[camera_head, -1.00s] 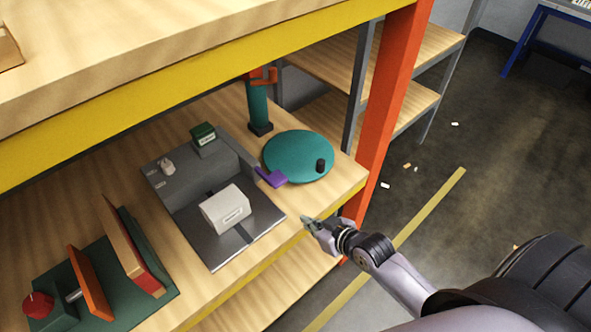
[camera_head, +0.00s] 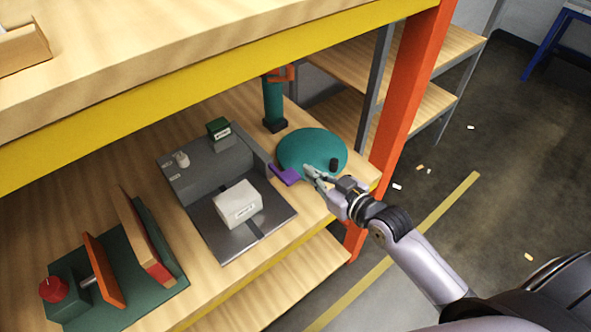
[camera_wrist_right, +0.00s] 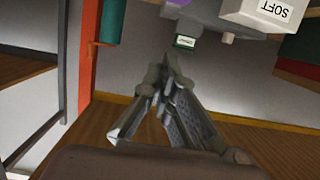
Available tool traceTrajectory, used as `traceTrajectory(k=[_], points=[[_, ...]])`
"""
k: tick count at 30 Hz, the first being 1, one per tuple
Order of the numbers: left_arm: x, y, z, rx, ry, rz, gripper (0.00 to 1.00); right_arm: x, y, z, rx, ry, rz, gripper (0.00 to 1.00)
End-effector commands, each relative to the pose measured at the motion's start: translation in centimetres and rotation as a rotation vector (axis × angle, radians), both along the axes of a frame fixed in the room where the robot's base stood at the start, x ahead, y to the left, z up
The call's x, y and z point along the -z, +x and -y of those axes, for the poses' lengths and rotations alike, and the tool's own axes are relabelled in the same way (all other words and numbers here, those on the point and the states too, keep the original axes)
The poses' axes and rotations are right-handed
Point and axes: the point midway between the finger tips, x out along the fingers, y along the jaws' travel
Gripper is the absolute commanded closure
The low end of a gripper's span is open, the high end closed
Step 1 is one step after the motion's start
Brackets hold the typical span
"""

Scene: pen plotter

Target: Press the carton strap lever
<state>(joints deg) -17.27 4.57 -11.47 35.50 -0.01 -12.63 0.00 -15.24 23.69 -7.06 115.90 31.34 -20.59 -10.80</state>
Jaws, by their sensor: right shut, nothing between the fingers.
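The strapping machine is a grey block with a dark plate (camera_head: 222,240) on the wooden shelf. A white carton (camera_head: 238,204) sits on the plate. A purple lever (camera_head: 286,175) sticks out from the machine's right side. My right gripper (camera_head: 309,174) is shut and empty, with its tips just right of the lever. In the head view a small gap seems to separate them; contact is hard to judge. The closed fingers (camera_wrist_right: 172,62) fill the middle of the wrist view. My left gripper is out of view.
A teal turntable (camera_head: 306,148) with a black knob lies behind my right gripper. A teal post (camera_head: 273,100) stands at the back. An orange upright (camera_head: 408,95) borders the shelf on the right. A green vise-like fixture (camera_head: 165,270) stands at left. The yellow-edged upper shelf (camera_head: 200,107) hangs overhead.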

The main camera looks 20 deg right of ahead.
Motion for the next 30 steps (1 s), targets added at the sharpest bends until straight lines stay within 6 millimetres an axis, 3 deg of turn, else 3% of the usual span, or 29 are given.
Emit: traceTrajectory(k=[11,15,19,30], points=[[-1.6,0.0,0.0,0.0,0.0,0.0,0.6,1.5,6.8,-2.5,0.0,0.002,0.0,1.0],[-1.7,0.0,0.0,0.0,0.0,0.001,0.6,4.0,6.7,-2.4,0.0,-0.003,-0.004,1.0],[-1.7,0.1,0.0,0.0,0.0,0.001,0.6,5.2,6.7,-2.4,0.0,-0.002,-0.002,1.0],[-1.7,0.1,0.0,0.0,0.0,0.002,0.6,5.8,6.7,-2.4,0.001,-0.001,0.0,1.0]])
